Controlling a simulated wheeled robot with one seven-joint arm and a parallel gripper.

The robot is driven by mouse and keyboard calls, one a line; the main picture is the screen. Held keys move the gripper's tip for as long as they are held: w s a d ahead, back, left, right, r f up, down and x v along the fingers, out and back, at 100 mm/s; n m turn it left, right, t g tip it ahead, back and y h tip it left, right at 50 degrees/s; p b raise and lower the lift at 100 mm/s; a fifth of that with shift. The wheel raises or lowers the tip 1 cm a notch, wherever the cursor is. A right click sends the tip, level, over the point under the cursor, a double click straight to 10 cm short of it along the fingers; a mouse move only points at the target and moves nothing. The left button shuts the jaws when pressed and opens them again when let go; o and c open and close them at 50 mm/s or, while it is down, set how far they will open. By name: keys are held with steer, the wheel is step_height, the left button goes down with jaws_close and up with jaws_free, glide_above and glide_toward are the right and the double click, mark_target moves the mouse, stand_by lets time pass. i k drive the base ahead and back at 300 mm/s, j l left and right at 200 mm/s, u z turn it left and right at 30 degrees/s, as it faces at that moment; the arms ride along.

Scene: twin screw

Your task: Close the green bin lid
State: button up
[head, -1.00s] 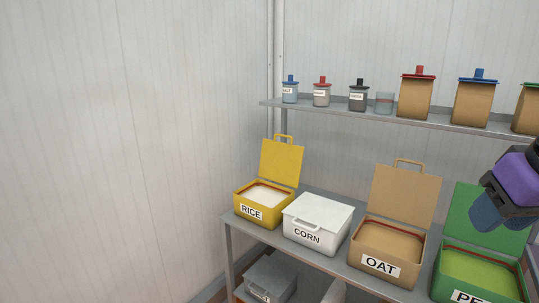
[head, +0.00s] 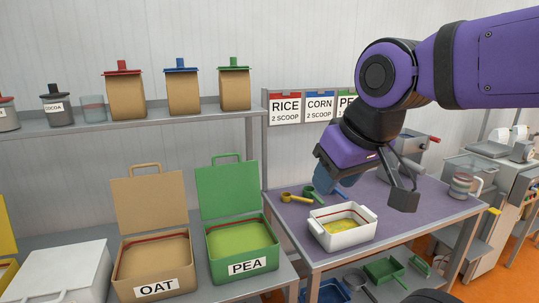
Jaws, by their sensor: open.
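The green bin (head: 243,267), labelled PEA, stands on the grey bench in the head view. Its green lid (head: 227,186) is up, standing nearly upright at the back of the bin. Pale green contents show inside. My gripper (head: 366,197) is to the right of the bin, above the purple-topped table and the white tub, with its fingers spread apart and nothing seen between them. It is apart from the lid.
The tan OAT bin (head: 153,271) with its lid up stands left of the green bin. A white tub (head: 342,232) and scoops (head: 297,198) are on the purple-topped table (head: 420,212). A shelf (head: 150,119) with bags and jars runs above the bins.

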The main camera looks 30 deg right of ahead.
mark_target(227, 190)
steer(key=z, duration=0.15)
steer(key=i+j+z, duration=0.1)
steer(key=i+j, duration=0.85)
steer(key=j, duration=0.15)
steer(key=l+z, duration=0.05)
